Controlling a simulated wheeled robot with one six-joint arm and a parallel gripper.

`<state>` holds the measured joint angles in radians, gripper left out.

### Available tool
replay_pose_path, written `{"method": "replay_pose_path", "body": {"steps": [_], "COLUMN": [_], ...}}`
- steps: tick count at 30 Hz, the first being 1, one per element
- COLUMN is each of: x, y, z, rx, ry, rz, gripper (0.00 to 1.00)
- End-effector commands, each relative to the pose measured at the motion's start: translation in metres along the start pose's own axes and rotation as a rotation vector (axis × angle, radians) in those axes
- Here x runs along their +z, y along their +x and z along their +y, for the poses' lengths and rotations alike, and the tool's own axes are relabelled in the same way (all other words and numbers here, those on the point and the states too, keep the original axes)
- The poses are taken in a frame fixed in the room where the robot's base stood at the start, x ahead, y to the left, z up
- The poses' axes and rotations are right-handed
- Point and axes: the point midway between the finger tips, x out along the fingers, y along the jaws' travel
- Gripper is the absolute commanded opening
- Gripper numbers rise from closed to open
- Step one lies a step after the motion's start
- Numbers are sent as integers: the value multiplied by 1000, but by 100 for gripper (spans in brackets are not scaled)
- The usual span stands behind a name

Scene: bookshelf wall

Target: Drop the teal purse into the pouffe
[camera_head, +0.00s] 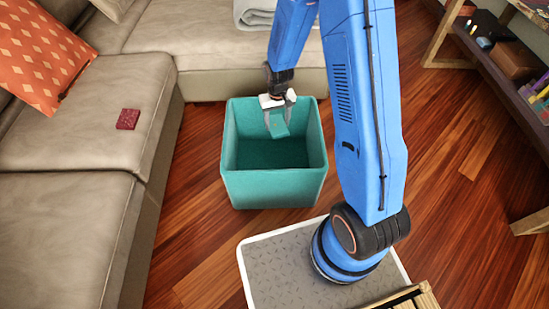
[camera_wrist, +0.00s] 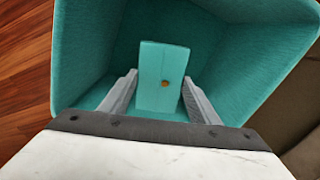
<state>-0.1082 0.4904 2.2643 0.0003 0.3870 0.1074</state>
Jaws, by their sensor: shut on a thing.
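The teal purse (camera_head: 278,123) is a small flat piece held between the fingers of my gripper (camera_head: 278,106). In the wrist view the purse (camera_wrist: 161,65) shows a small orange-brown clasp, and the fingers of my gripper (camera_wrist: 160,95) stand on either side of it. The pouffe (camera_head: 272,188) is an open-topped teal box on the wooden floor. In the wrist view its inner walls and rim (camera_wrist: 82,55) surround the purse. My gripper points down at the pouffe's opening, with the purse over or inside it; the exact depth is unclear.
A beige sofa (camera_head: 85,150) runs along the left and back. A dark red item (camera_head: 128,119) lies on its seat, near an orange cushion (camera_head: 40,55). A wooden shelf (camera_head: 500,70) stands at the right. The wooden floor (camera_head: 460,200) between is clear.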

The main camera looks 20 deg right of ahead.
Motion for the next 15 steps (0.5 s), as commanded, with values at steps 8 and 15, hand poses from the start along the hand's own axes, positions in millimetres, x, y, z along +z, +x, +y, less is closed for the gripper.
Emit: {"method": "replay_pose_path", "body": {"steps": [8,15], "x": [0,0], "y": [10,10], "z": [0,0], "rx": [0,0], "ry": [0,0], "rz": [0,0], "gripper": [32,60]}}
